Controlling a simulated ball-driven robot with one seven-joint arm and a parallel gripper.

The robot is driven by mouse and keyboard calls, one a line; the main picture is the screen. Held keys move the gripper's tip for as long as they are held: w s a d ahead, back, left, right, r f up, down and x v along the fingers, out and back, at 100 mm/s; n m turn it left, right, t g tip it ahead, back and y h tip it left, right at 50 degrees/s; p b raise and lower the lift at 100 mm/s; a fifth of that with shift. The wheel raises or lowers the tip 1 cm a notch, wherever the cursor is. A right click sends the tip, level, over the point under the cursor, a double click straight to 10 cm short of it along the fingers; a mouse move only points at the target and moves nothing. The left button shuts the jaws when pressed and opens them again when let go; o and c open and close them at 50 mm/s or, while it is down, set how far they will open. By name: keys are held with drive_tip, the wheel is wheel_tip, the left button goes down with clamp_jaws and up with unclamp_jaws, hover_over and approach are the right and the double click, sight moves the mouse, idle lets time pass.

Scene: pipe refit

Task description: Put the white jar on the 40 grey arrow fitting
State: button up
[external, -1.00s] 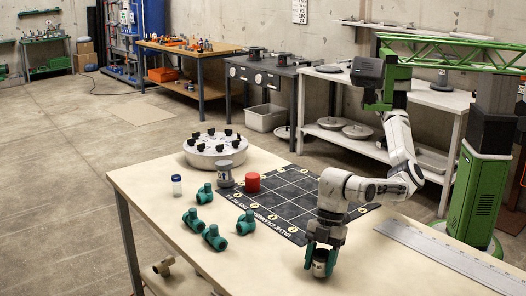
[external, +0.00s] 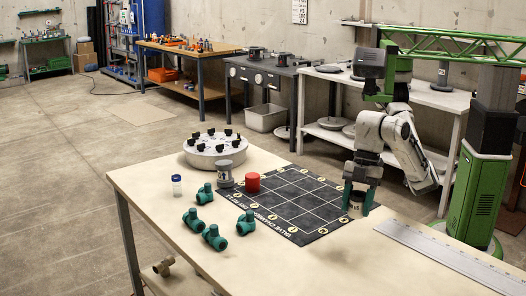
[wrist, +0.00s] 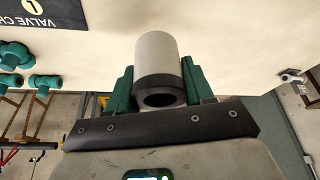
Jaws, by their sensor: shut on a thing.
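My gripper (external: 358,195) has green fingers, shut on a short grey cylindrical fitting (external: 356,208) with a small dark mark on its side. In the wrist view the held fitting (wrist: 157,58) has a pale grey body and a dark collar with a round hole, between both fingers (wrist: 160,75). It is near the right edge of the black mat; whether it touches the table is unclear. A small white jar (external: 177,187) with a blue cap stands upright at the table's left. A grey fitting (external: 225,174) with a wide top stands right of it. Its label is too small to read.
A red cylinder (external: 253,182) stands on the gridded black mat (external: 297,201). Several green pipe fittings (external: 214,237) lie front left. A round grey carousel (external: 215,158) with black knobs is at the back. A ruler (external: 440,252) lies front right. The table's front middle is clear.

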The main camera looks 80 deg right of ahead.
drive_tip(key=shift+s+d+r, duration=0.15)
drive_tip(key=shift+s+d, duration=0.1)
drive_tip(key=shift+d, duration=0.1)
drive_tip(key=w+d+r+m+t+h+p, duration=0.1)
drive_tip(key=w+d+r+m+p, duration=0.25)
drive_tip(key=w+d, duration=0.65)
drive_tip(key=w+d+r+m+t+h+p, duration=0.1)
drive_tip(key=w+d+r+m+p, duration=0.25)
drive_tip(key=w+d, duration=0.65)
drive_tip(key=w+d+r+m+h+p, duration=0.15)
drive_tip(key=w+d+m, duration=0.3)
drive_tip(key=d, duration=0.55)
drive_tip(key=w+d+r+m+h+p, duration=0.1)
drive_tip(key=w+d+r+m+p, duration=0.15)
drive_tip(key=w+d, duration=0.55)
drive_tip(key=b, duration=0.1)
hover_over(222, 162)
drive_tip(key=shift+t, duration=0.4)
drive_tip(key=f, duration=1)
drive_tip(key=shift+s, duration=0.25)
drive_tip(key=x, duration=0.2)
drive_tip(key=shift+s+a+f, duration=0.1)
drive_tip(key=shift+s+f, duration=0.05)
drive_tip(key=shift+f, duration=0.75)
